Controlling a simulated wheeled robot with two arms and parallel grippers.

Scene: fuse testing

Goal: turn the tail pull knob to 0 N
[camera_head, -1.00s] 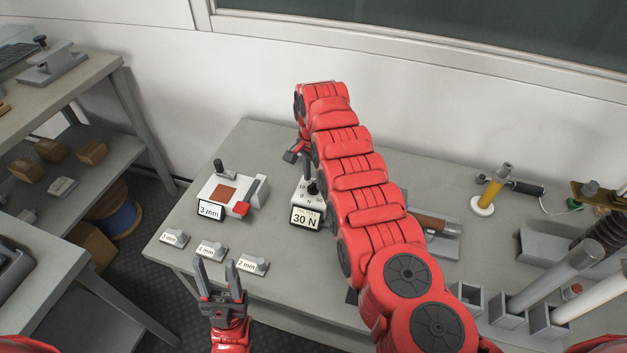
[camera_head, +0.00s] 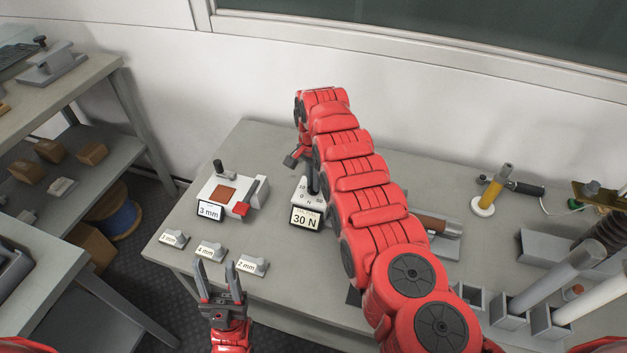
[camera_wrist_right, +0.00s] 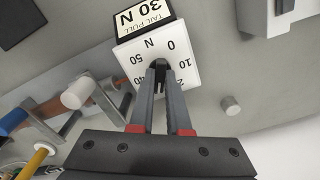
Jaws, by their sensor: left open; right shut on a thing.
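The tail pull unit (camera_head: 299,203) is a small white box with a dial marked in N on top and a front label reading 30 N. In the right wrist view its white dial face (camera_wrist_right: 148,52) shows 0, 10, 50 and other partly covered numbers. My right gripper (camera_wrist_right: 160,72) is shut on the dark knob (camera_wrist_right: 160,64) at the middle of the dial, and the fingers hide most of the knob. In the head view my right arm comes over the table and partly covers the unit. My left gripper (camera_head: 219,268) is open and empty at the table's front edge.
A white device labelled 3 mm (camera_head: 226,192) stands left of the unit. Several small labelled blocks, one of them 2 mm (camera_head: 252,266), lie near the front left edge. A yellow-handled tool (camera_head: 491,190) and grey tubes are at right.

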